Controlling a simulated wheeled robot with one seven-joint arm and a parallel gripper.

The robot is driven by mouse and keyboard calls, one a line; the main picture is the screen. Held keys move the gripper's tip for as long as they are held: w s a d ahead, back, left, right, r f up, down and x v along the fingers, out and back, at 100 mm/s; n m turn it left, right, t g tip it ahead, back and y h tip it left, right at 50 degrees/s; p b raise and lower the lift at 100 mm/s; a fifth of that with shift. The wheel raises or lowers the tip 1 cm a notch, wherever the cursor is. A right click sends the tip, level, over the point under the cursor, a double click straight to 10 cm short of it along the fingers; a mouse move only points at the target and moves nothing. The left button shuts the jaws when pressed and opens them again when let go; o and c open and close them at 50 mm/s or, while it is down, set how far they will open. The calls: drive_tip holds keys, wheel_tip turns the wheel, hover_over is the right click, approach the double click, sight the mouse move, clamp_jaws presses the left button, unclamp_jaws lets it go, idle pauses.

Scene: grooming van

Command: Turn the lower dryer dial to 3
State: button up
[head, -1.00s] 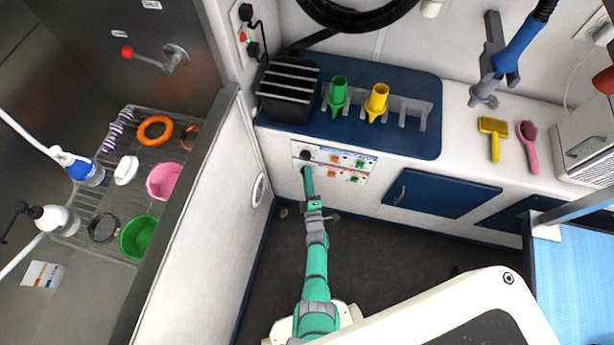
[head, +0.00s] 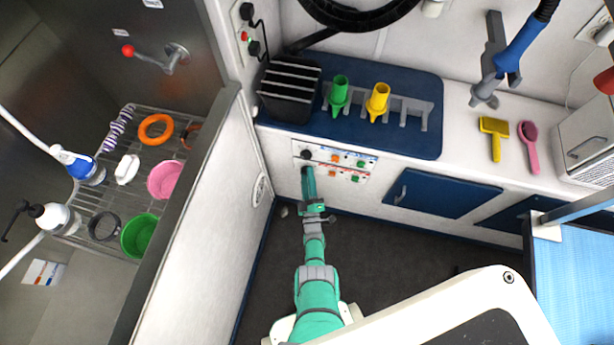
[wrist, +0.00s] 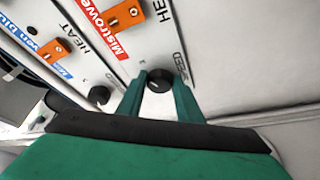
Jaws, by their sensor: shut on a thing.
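The dryer control panel (head: 364,166) is on the front of the white counter, with two rows of controls. The upper dial (head: 306,154) is black and stands free at the left end of its row. It also shows in the wrist view (wrist: 100,95). My gripper (head: 306,170) reaches the left end of the lower row and hides the lower dial in the head view. In the wrist view the black lower dial (wrist: 159,80), beside the word SPEED, sits between my green fingers, which are shut on it. Its pointer and numbers cannot be read.
Orange switches (wrist: 124,16) and green ones lie along the panel, right of the dials in the head view. A white partition wall (head: 222,190) stands close on the left. A blue cabinet door (head: 440,192) is to the right. The dark floor (head: 390,250) is clear.

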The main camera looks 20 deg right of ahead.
drive_tip(key=shift+a, duration=0.1)
idle(0.6)
drive_tip(key=shift+w, duration=0.1)
drive_tip(key=o, duration=1)
drive_tip(key=shift+o, duration=0.2)
drive_tip(key=v, duration=1)
drive_tip(key=shift+s, duration=0.35)
drive_tip(key=shift+w+a+f, duration=0.1)
drive_tip(key=shift+a, duration=0.1)
